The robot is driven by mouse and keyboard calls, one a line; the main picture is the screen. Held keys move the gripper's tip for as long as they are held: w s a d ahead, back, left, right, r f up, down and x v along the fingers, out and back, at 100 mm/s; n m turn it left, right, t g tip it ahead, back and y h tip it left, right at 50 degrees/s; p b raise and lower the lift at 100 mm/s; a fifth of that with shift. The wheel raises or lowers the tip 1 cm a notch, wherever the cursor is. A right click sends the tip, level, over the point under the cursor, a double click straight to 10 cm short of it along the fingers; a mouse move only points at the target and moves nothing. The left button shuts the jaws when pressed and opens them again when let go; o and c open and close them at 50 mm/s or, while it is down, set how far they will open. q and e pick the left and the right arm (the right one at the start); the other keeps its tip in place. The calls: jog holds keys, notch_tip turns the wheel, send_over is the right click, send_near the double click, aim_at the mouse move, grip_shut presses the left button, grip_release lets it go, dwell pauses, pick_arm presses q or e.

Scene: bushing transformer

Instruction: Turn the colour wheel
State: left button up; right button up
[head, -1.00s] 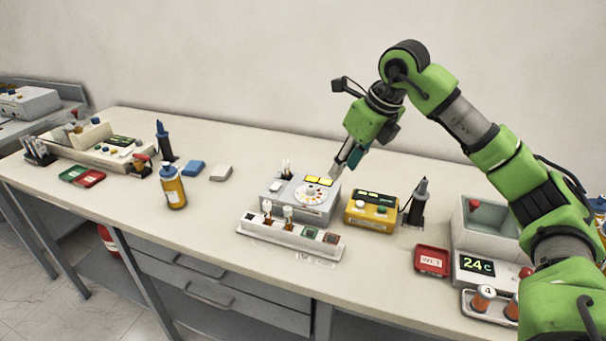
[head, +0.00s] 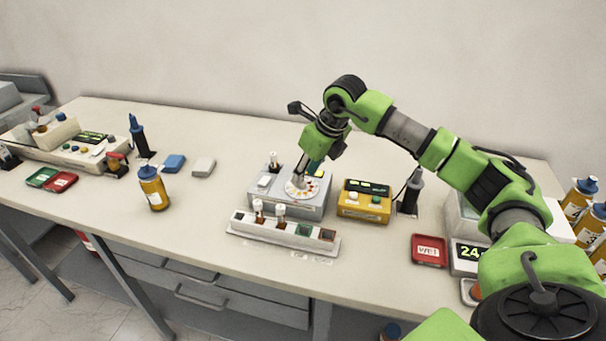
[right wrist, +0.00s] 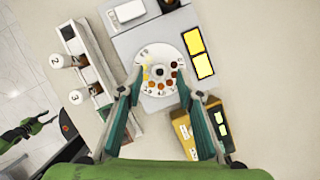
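The colour wheel (right wrist: 160,74) is a white disc with a ring of coloured dots, yellow through orange to dark brown. It sits on top of a grey device (head: 262,201). My right gripper (right wrist: 161,76) is open, with one finger on each side of the wheel in the right wrist view. In the head view my right gripper (head: 302,180) is low over the wheel and hides part of it. I cannot tell whether the fingertips touch the rim. Part of my left arm shows small at the lower left of the right wrist view; its gripper is unclear.
A white rack (head: 250,228) with capped vials stands in front of the device. A yellow box (head: 365,205) is close on its right, then a dark pen-like tool (head: 411,192) and a red tray (head: 429,250). Bare tabletop lies left of the device.

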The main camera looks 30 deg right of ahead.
aim_at(302, 184)
jog(key=shift+x, duration=0.9)
jog(key=shift+f, duration=0.2)
jog(key=shift+w+f, duration=0.1)
grip_shut()
pick_arm(q)
jog(key=shift+w+r, duration=0.3)
jog(key=shift+w, duration=0.15)
jog(key=shift+f, duration=0.15)
pick_arm(e)
jog(key=m+h+b, duration=0.1)
jog(key=m, duration=0.2)
jog(key=shift+a+m+b, duration=0.15)
jog(key=shift+m+b, duration=0.15)
jog(key=shift+b, duration=0.05)
pick_arm(q)
jog(key=shift+w+f+b, duration=0.15)
jog(key=shift+f+b, duration=0.45)
jog(key=shift+f, duration=0.8)
pick_arm(e)
jog(key=shift+m+h, duration=0.8)
jog(key=shift+m, duration=0.8)
